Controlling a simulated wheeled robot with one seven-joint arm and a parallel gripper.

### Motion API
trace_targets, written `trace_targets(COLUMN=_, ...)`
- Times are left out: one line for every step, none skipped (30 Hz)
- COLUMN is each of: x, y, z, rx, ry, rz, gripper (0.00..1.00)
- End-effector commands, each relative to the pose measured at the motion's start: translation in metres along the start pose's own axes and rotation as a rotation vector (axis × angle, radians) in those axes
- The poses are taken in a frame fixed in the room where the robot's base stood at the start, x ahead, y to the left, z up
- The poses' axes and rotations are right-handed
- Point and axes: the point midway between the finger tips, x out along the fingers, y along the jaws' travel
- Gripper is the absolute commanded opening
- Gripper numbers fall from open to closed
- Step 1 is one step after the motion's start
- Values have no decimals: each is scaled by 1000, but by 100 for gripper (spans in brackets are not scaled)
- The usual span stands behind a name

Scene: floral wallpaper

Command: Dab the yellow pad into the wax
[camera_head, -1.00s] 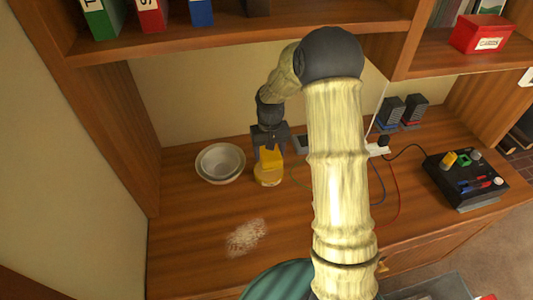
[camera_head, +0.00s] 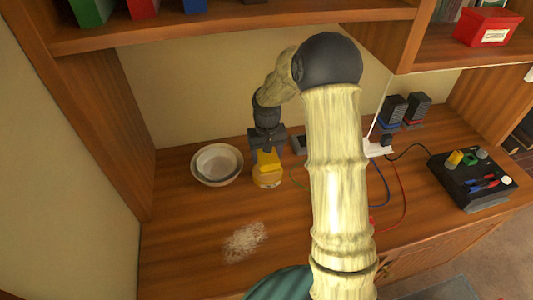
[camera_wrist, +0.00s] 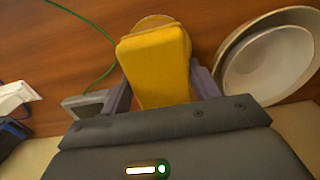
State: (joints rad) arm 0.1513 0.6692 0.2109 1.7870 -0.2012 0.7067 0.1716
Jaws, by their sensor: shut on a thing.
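The yellow pad (camera_head: 267,158) is held in my gripper (camera_head: 266,153), which points down over the desk. In the wrist view the pad (camera_wrist: 156,68) fills the space between the two fingers (camera_wrist: 160,90). The wax (camera_head: 267,181) is in a round, yellowish tin standing on the desk right under the pad. In the wrist view the rim of the tin (camera_wrist: 150,21) shows just beyond the pad's end. The pad hides most of the tin's top, so I cannot tell whether the pad touches the wax.
Two nested pale bowls (camera_head: 217,164) stand close to the left of the tin. A patch of whitish dust (camera_head: 245,241) lies on the wood in front. A shelf hangs above.

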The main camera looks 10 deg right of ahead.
Motion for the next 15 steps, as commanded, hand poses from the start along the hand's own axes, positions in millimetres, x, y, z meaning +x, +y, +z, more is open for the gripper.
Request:
trace_targets(x=10, y=1, z=0, rx=1, ry=0, rz=0, gripper=43)
trace_targets(x=12, y=1, z=0, rx=1, ry=0, rz=0, gripper=43)
trace_targets(x=16, y=1, z=0, rx=2, ry=0, rz=0, gripper=43)
trace_targets(x=19, y=1, z=0, rx=1, ry=0, rz=0, gripper=43)
trace_targets(x=22, y=0, z=0, rx=0, ry=0, rz=0, gripper=43)
trace_targets(x=24, y=0, z=0, rx=-1, ry=0, rz=0, gripper=43)
trace_targets(x=26, y=-1, z=0, rx=-3, ry=0, rz=1, gripper=43)
trace_targets(x=28, y=-2, z=0, rx=-3, ry=1, rz=1, gripper=43)
trace_targets(x=30, y=-2, z=0, rx=-4, ry=1, rz=1, gripper=43)
trace_targets(x=30, y=-2, z=0, rx=-5, ry=1, rz=1, gripper=43)
trace_targets(x=31, y=-3, z=0, rx=-6, ry=1, rz=1, gripper=43)
trace_targets(x=32, y=-3, z=0, rx=-7, ry=1, rz=1, gripper=43)
trace_targets(x=32, y=-3, z=0, rx=-7, ry=1, rz=1, gripper=43)
trace_targets(x=32, y=-4, z=0, rx=-7, ry=1, rz=1, gripper=43)
trace_targets(x=31, y=-4, z=0, rx=-7, ry=1, rz=1, gripper=43)
